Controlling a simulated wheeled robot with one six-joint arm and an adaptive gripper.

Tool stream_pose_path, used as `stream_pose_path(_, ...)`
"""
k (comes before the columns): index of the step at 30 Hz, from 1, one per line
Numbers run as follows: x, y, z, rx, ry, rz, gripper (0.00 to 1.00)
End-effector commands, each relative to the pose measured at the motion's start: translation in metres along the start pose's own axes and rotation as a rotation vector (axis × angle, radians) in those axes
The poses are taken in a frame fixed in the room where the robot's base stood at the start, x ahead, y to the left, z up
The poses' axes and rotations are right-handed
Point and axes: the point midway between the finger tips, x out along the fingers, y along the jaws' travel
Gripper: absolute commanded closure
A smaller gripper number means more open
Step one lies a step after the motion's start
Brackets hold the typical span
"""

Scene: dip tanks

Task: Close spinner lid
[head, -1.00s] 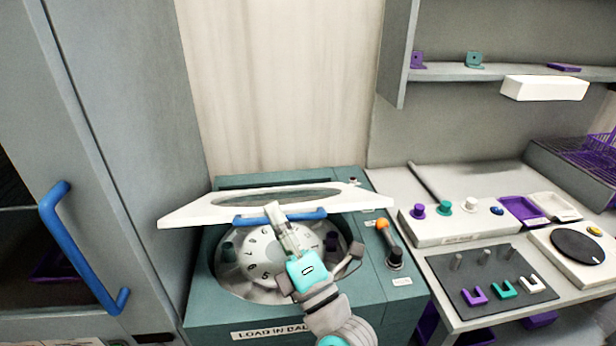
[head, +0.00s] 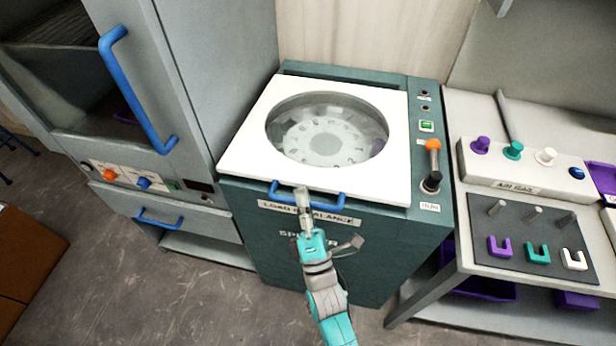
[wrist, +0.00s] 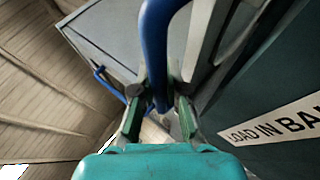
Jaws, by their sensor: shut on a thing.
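The spinner (head: 380,240) is a dark green cabinet with a white lid (head: 247,150) on top. In the head view the lid lies flat over the drum opening, and the numbered rotor (head: 325,143) shows through its round clear window. The lid's blue handle (head: 330,198) is at its front edge. My gripper (head: 302,197) is at the left part of this handle. In the wrist view my gripper (wrist: 160,108) has its two fingers on either side of the blue handle bar (wrist: 156,50), shut on it.
A green lit button (head: 427,126) and an orange-knobbed lever (head: 432,146) are on the spinner's right panel. A grey cabinet with a blue handle (head: 135,90) stands close on the left. A workbench with pegs (head: 497,207) stands on the right. Floor (head: 215,305) is clear in front.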

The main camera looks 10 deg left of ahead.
Motion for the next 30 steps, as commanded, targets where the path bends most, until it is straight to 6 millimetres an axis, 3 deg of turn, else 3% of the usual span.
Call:
stream_pose_path(12,-0.033,-0.035,-0.016,0.000,0.007,0.003,1.00)
stream_pose_path(25,-0.039,-0.042,-0.018,0.000,0.011,-0.009,1.00)
stream_pose_path(27,-0.039,-0.042,-0.018,0.000,0.011,-0.010,0.74)
stream_pose_path(29,-0.039,-0.042,-0.017,0.000,0.010,-0.009,0.61)
stream_pose_path(30,-0.038,-0.041,-0.017,0.000,0.009,-0.008,0.61)
